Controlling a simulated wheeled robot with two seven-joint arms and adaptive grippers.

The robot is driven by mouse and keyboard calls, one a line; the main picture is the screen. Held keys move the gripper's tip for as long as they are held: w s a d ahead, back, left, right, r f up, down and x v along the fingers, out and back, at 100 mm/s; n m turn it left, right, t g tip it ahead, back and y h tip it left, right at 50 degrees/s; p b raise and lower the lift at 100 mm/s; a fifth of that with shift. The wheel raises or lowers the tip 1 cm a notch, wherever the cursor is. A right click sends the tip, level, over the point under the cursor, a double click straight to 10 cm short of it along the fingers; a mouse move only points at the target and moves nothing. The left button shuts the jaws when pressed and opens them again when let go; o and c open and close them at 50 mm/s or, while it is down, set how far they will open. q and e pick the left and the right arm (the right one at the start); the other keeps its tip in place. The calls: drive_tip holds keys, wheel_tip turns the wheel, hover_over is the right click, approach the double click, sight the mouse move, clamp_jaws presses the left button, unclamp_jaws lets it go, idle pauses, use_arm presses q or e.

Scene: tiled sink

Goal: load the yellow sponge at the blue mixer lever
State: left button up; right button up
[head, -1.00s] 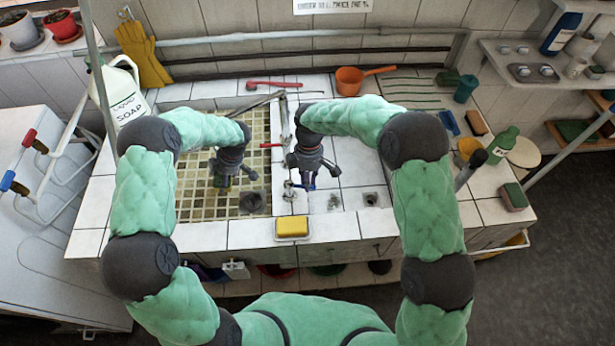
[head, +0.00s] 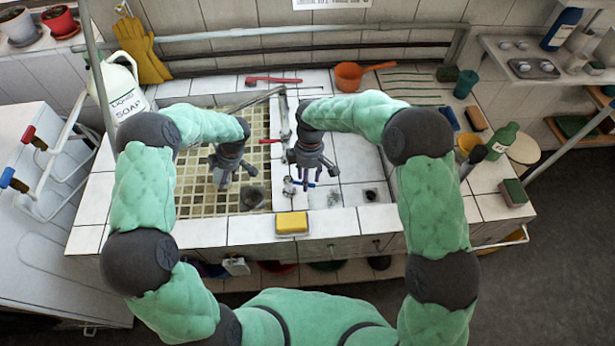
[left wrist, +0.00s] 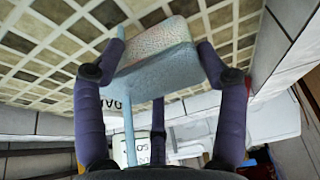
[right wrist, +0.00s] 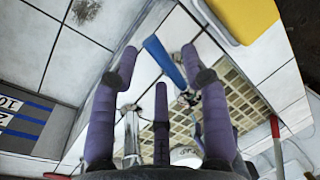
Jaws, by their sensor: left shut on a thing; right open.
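The yellow sponge (head: 291,222) lies on a white dish on the sink's front ledge. It also shows at the top of the right wrist view (right wrist: 248,14). The blue mixer lever (right wrist: 165,62) lies between my right gripper's fingers in the right wrist view, and only its end shows in the head view. My right gripper (head: 312,178) is open and empty above it; contact cannot be told. My left gripper (head: 232,186) is over the tiled basin, shut on a pale blue block (left wrist: 155,60). The block is hidden in the head view.
A red lever (head: 270,141) sits on the divider beyond the blue one. A drain (head: 251,197) is in the left basin (head: 195,205). An orange pan (head: 348,76), a green bottle (head: 502,141) and a soap jug (head: 120,88) stand around the edges. The front ledge beside the sponge is clear.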

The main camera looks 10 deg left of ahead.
wheel_tip(320, 180, up, 12)
drive_tip(key=w, duration=0.2)
drive_tip(key=shift+w+f, duration=0.15)
drive_tip(key=shift+f, duration=0.05)
drive_tip(key=shift+d, duration=0.1)
idle(0.6)
clamp_jaws()
drive_tip(key=s+f+n, duration=0.3)
drive_tip(key=f+n, duration=0.1)
drive_tip(key=n, duration=0.2)
drive_tip(key=s+f+n+g, duration=0.1)
drive_tip(key=s+f+n, duration=0.2)
drive_tip(key=n, duration=0.3)
drive_tip(key=s+f+n, duration=0.3)
drive_tip(key=f+n, duration=0.2)
drive_tip(key=n, duration=0.1)
drive_tip(key=shift+s+f, duration=0.2)
drive_tip(key=shift+f, duration=0.1)
drive_tip(key=w, duration=0.3)
drive_tip(key=shift+w+r, duration=0.2)
drive_tip(key=shift+w, duration=0.25)
